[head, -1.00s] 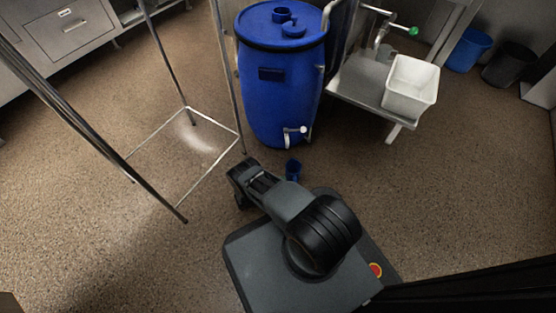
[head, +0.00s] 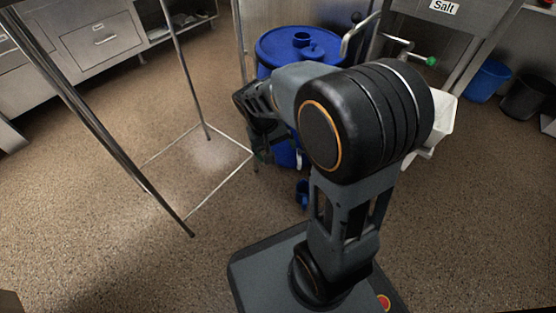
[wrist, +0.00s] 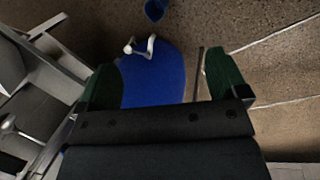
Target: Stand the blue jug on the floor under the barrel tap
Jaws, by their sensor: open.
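The small blue jug (head: 302,194) is on the floor in front of the big blue barrel (head: 280,44), close to my base. It also shows at the top edge of the wrist view (wrist: 155,9), partly cut off and apart from the barrel. The barrel's white tap (wrist: 140,47) is low on its front in the wrist view; my arm largely covers it in the head view. My gripper (wrist: 162,80) is open and empty, its two green fingers wide apart over the barrel's front. In the head view my gripper (head: 262,152) is beside the barrel's left front, pointing down.
A metal frame rack (head: 178,75) with thin legs stands on the left. At the right are a steel sink with a white tub (head: 441,120), a blue bin (head: 487,80) and a black bin (head: 527,96). Floor (head: 110,190) is open at left and front.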

